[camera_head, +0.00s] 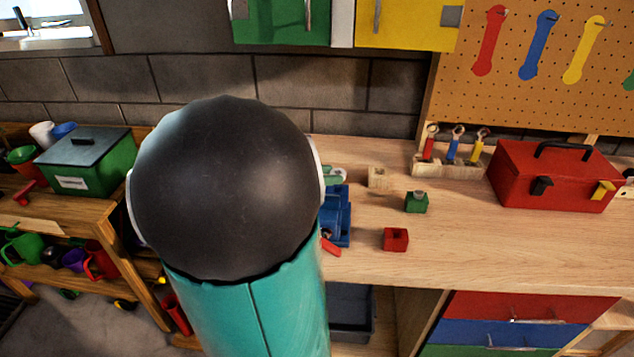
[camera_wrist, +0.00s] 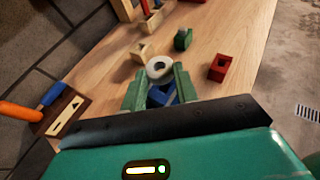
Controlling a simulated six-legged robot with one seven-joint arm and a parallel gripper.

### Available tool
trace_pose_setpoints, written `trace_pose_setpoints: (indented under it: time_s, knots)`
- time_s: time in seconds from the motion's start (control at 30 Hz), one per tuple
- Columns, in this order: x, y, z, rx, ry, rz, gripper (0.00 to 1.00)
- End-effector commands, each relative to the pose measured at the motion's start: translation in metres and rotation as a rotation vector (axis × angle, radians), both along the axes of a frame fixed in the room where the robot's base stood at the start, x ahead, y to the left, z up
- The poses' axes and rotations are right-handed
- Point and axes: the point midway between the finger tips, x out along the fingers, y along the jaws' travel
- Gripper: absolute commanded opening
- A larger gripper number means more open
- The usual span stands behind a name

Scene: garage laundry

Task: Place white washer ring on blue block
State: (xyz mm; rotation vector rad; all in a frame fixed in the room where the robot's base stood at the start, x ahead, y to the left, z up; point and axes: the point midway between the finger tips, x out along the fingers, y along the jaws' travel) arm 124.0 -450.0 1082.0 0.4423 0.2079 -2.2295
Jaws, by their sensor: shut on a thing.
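The white washer ring (camera_wrist: 159,67) is held between the green fingertips of my gripper (camera_wrist: 160,82) in the wrist view. Its hole faces the camera. A blue object (camera_wrist: 163,95) shows between and below the fingers, partly hidden by them; I cannot tell whether it is the blue block. In the head view a blue object (camera_head: 342,217) stands on the bench just right of my arm, partly covered by it. A green fingertip of my gripper (camera_head: 336,174) peeks out there, and the ring cannot be made out clearly in that view.
A red block (camera_head: 396,239), a green block with a grey piece on top (camera_head: 416,203) and a wooden block (camera_head: 378,177) stand on the bench. A tool rack (camera_head: 448,164) and a red toolbox (camera_head: 553,175) are behind. The bench's front right is clear.

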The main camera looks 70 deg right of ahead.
Motion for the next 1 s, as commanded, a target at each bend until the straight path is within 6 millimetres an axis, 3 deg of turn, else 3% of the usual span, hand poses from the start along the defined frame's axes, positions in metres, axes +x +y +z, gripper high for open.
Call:
trace_pose_setpoints:
  time_s: [0.13,0.33,0.73,0.77,0.83,1.0]
  knots:
    - [0.001,-0.006,-0.007,0.001,0.002,0.0,0.09]
    - [0.0,-0.005,-0.035,0.001,0.003,-0.001,0.09]
    - [0.001,-0.005,-0.04,0.001,0.001,0.0,0.09]
    - [0.001,-0.005,-0.04,0.0,0.0,0.0,0.35]
    - [0.001,-0.005,-0.04,0.0,0.0,0.0,0.49]
    - [0.001,-0.005,-0.04,0.0,0.0,0.0,0.51]
